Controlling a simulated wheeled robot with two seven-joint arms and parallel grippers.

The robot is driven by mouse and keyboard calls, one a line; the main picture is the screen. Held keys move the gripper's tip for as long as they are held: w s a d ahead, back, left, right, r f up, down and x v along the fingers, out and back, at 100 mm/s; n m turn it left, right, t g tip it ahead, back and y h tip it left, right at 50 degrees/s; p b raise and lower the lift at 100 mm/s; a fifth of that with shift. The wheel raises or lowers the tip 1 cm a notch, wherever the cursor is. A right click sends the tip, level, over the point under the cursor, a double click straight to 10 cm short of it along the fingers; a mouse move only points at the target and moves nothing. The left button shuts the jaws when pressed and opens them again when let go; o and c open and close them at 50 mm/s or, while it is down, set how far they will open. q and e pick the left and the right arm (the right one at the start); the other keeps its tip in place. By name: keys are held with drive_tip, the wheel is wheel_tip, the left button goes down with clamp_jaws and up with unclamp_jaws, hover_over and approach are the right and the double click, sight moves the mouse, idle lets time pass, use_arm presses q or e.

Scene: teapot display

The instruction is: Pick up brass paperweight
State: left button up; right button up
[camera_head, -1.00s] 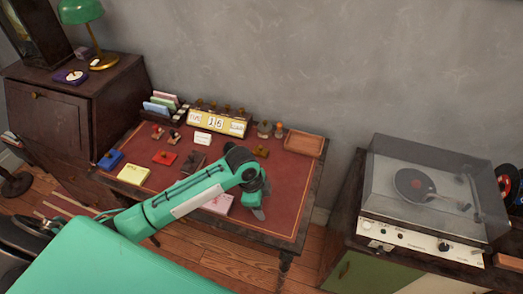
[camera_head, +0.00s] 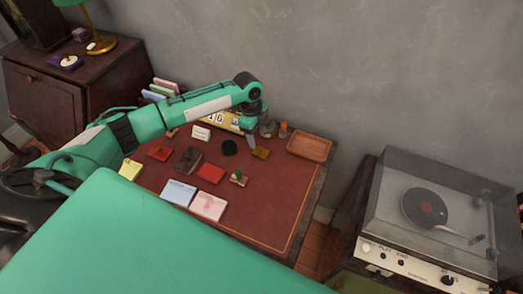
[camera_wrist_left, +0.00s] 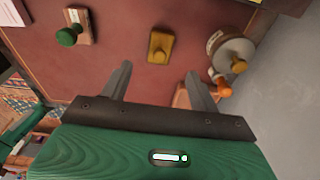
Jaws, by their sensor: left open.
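The brass paperweight (camera_head: 261,153) is a small gold-brown block with a knob, lying on the red desk top (camera_head: 270,205) near the back. In the left wrist view the paperweight (camera_wrist_left: 160,46) stands beyond the fingertips, roughly centred between them and apart from both. My left gripper (camera_head: 252,139) hangs over the back of the desk, close to the paperweight. In the left wrist view the gripper (camera_wrist_left: 157,77) has its two fingers spread with nothing between them. My right gripper is out of view.
A green-knobbed stamp (camera_wrist_left: 72,34) and a grey jar (camera_wrist_left: 232,56) flank the paperweight in the wrist view. An orange-knobbed item (camera_wrist_left: 222,88) is by one finger. A wooden tray (camera_head: 309,146) stands to the right. Several note pads lie in front. The desk's front right is clear.

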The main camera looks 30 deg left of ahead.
sight(260, 148)
use_arm(q)
drive_tip(key=f, duration=0.2)
drive_tip(key=shift+w+d+f, duration=0.2)
drive_tip(key=shift+f, duration=0.15)
drive_tip(key=shift+s+d+f+p, duration=0.1)
drive_tip(key=shift+f+p, duration=0.25)
drive_tip(key=shift+f, duration=0.1)
drive_tip(key=shift+s+d+f+p, duration=0.1)
drive_tip(key=shift+f+p, duration=0.2)
drive_tip(key=shift+f, duration=0.15)
wheel_tip(260, 148, down, 3)
drive_tip(key=shift+d+r+p, duration=0.1)
drive_tip(key=shift+r+p, duration=0.1)
drive_tip(key=shift+p, duration=0.2)
drive_tip(key=shift+f, duration=0.4)
drive_tip(key=shift+d+f, duration=0.1)
drive_tip(key=shift+f, duration=0.15)
drive_tip(key=c, duration=1.3)
clamp_jaws()
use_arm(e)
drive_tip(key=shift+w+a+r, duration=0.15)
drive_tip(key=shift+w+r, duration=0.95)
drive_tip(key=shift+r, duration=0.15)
use_arm(q)
drive_tip(key=shift+r, duration=0.15)
